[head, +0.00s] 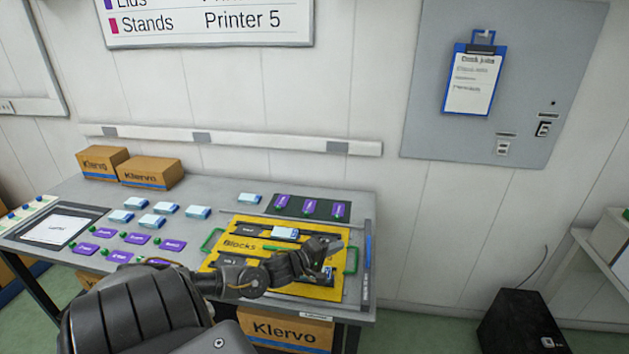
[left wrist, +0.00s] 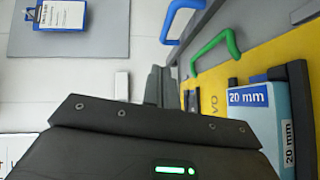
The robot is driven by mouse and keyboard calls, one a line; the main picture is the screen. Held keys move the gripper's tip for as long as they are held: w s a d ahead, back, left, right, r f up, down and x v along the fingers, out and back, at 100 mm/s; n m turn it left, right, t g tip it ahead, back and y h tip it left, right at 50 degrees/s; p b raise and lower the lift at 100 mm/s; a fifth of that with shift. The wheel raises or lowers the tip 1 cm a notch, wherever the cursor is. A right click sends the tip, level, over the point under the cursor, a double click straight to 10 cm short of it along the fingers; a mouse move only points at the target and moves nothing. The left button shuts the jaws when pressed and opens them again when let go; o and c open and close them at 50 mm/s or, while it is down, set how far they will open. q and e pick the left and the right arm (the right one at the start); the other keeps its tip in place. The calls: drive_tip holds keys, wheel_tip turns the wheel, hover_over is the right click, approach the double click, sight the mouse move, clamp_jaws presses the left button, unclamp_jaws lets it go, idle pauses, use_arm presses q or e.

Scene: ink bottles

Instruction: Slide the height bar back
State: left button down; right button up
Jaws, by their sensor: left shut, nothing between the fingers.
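A long grey bar (head: 366,275) with a blue handle (head: 368,250) runs along the right side of the table; I cannot tell for certain that it is the height bar. A blue handle (left wrist: 180,18) also shows at the top of the left wrist view, beside a grey edge. My left gripper (head: 338,246) is shut and empty over the right part of the yellow Blocks tray (head: 232,262), left of the blue handle. In the left wrist view, the gripper's dark body hides much of the lower middle. My right gripper is not in view.
The tray has green handles (head: 352,261) and holds a white-and-blue 20 mm block (left wrist: 258,125), close to my left gripper. A dark green mat (head: 290,204) with purple pieces lies behind it. Several blue-white and purple pieces and two Klervo boxes (head: 150,172) occupy the table's left.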

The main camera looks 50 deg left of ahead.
use_arm(q)
drive_tip(key=s, duration=0.5)
drive_tip(key=shift+a+r, duration=0.1)
drive_tip(key=shift+r, duration=0.15)
drive_tip(key=shift+s+a+r, duration=0.15)
drive_tip(key=shift+s, duration=0.5)
